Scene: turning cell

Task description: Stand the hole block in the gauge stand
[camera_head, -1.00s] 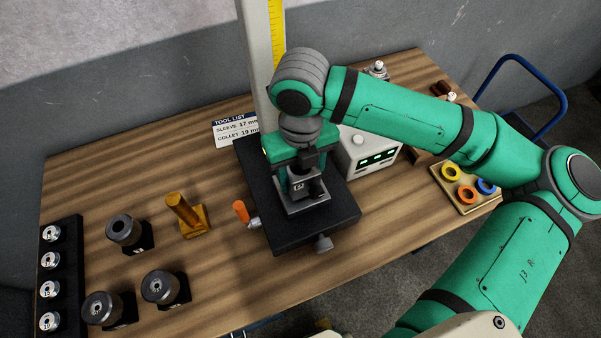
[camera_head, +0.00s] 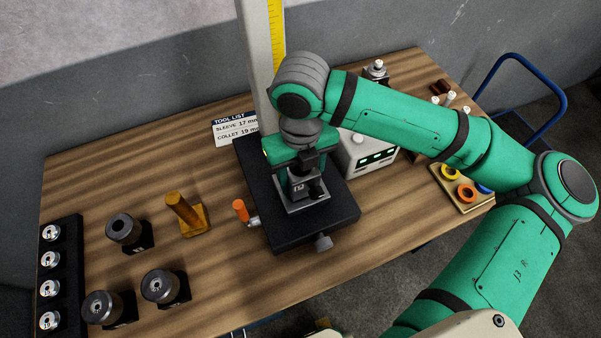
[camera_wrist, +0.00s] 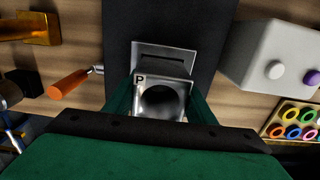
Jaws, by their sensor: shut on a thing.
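The hole block (camera_wrist: 143,94) is a grey metal block with a large round hole and a "P" mark. My gripper (camera_wrist: 160,105) is shut on it, one finger at each side. In the head view my gripper (camera_head: 302,180) points down over the gauge stand (camera_head: 336,216), which has a black base, a tall column and a yellow scale. A light metal seat (camera_wrist: 165,58) with a dark slot lies on the base, just beyond the block in the wrist view. The block is at or just above this seat; I cannot tell whether it touches.
An orange-handled lever (camera_head: 241,211) sticks out left of the base. A grey box with green displays (camera_head: 370,160) stands close on the right. A brass post (camera_head: 184,214) and several dark cylinders (camera_head: 160,287) stand left. A ring tray (camera_head: 470,205) is at the right.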

